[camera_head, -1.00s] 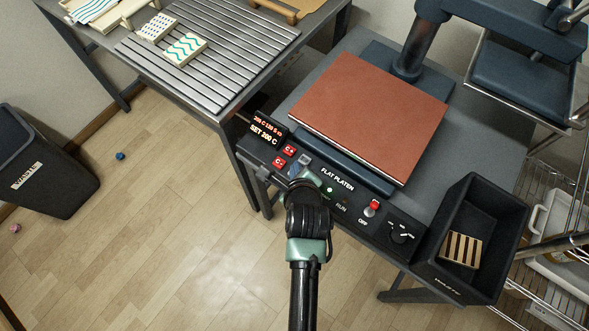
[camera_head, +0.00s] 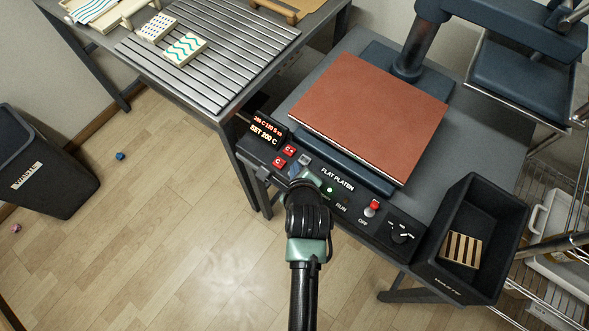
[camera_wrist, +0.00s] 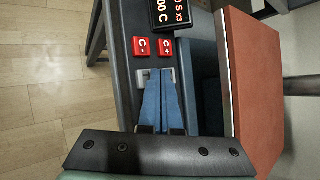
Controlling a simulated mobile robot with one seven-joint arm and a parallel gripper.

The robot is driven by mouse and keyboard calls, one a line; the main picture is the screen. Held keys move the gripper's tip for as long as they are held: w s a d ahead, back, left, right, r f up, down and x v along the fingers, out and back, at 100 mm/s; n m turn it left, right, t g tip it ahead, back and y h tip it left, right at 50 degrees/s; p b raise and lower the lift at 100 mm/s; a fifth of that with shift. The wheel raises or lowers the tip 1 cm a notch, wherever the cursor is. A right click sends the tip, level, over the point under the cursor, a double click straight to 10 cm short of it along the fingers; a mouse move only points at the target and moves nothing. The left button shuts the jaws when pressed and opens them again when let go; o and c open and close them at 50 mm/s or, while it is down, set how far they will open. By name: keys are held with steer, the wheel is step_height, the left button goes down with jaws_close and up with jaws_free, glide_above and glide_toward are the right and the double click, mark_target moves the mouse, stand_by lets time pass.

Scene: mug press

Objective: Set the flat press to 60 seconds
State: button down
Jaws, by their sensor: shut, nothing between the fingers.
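The flat press (camera_head: 370,115) has a brown-red top plate and a dark front panel marked FLAT PLATEN. Its display (camera_head: 268,124) reads SET 200 C, with a smaller line above that I cannot read surely. In the wrist view the display (camera_wrist: 172,12) is cut off by the top edge. Red C- (camera_wrist: 139,46) and C+ (camera_wrist: 166,46) buttons sit below it. Two unlabelled grey buttons (camera_wrist: 142,77) come next to them, partly hidden by my fingers. My gripper (camera_wrist: 160,88) is shut and empty, its blue fingertips over or at the grey buttons; contact cannot be told.
A red-tipped switch (camera_head: 373,206) marked OFF and a dial (camera_head: 401,234) lie right on the panel. A black bin (camera_head: 478,203) with a striped piece (camera_head: 461,249) stands beside it. A slatted table (camera_head: 235,45) is at left, a waste bin (camera_head: 50,165) on the floor.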

steer(key=shift+f, duration=0.1)
steer(key=shift+f, duration=0.35)
steer(key=shift+f+b, duration=0.35)
steer(key=shift+f, duration=0.15)
stand_by(0.6)
stand_by(0.4)
steer(key=shift+r+p, duration=0.9)
steer(key=shift+p, duration=0.2)
step_height(320, 180, up, 5)
steer(key=p, duration=0.5)
steer(key=shift+r, duration=0.1)
